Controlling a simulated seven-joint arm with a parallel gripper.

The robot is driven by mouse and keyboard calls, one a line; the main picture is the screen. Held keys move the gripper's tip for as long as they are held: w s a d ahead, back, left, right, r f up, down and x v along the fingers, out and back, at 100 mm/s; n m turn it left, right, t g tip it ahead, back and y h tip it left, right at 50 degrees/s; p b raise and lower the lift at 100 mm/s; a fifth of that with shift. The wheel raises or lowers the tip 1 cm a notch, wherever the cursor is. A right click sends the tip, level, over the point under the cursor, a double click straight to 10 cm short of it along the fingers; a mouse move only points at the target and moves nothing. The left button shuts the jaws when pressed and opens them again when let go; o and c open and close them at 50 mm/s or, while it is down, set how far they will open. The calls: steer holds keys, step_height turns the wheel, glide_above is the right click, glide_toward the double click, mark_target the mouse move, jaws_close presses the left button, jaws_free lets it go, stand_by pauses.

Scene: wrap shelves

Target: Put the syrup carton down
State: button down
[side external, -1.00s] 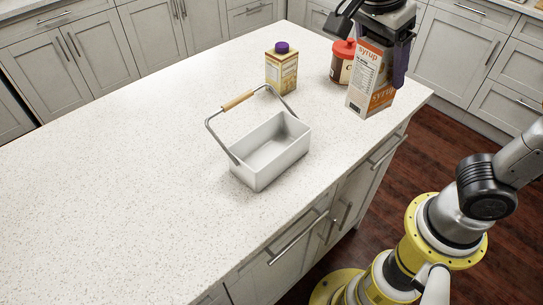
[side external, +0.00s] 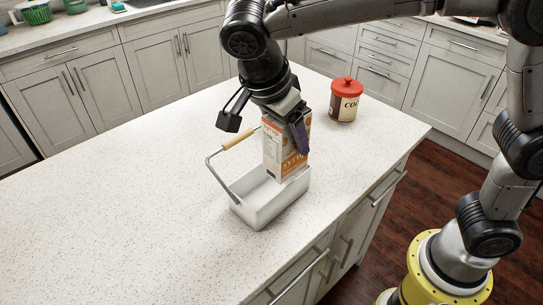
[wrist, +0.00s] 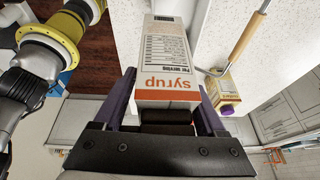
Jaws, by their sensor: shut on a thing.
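The syrup carton (side external: 285,152), orange and white, is upright in my gripper (side external: 285,122). In the wrist view the carton (wrist: 168,62) sits between the two purple fingers of my gripper (wrist: 166,92), which are shut on it. In the side view the carton's lower end overlaps the far end of the white basket (side external: 262,212). I cannot tell whether its bottom is just above the basket or down inside it. The basket stands on the counter with its wooden-grip handle (side external: 241,138) raised on the left.
A brown jar with a red lid (side external: 346,100) stands farther back on the white counter (side external: 110,200). A custard carton (wrist: 224,92) shows in the wrist view; in the side view it is hidden behind my arm. The left part of the counter is clear.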

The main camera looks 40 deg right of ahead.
mark_target(271, 157)
steer(key=w+f, duration=0.1)
steer(key=w+a+f, duration=0.1)
steer(key=shift+w+f, duration=0.15)
steer(key=shift+f, duration=0.25)
steer(key=f, duration=0.3)
steer(key=shift+w+a, duration=0.15)
steer(key=shift+w, duration=0.1)
steer(key=shift+f, duration=0.35)
steer(key=shift+f, duration=0.6)
jaws_free()
steer(key=shift+f, duration=0.1)
steer(key=shift+r, duration=0.6)
steer(key=v, duration=1.2)
steer(key=shift+s+r, duration=0.1)
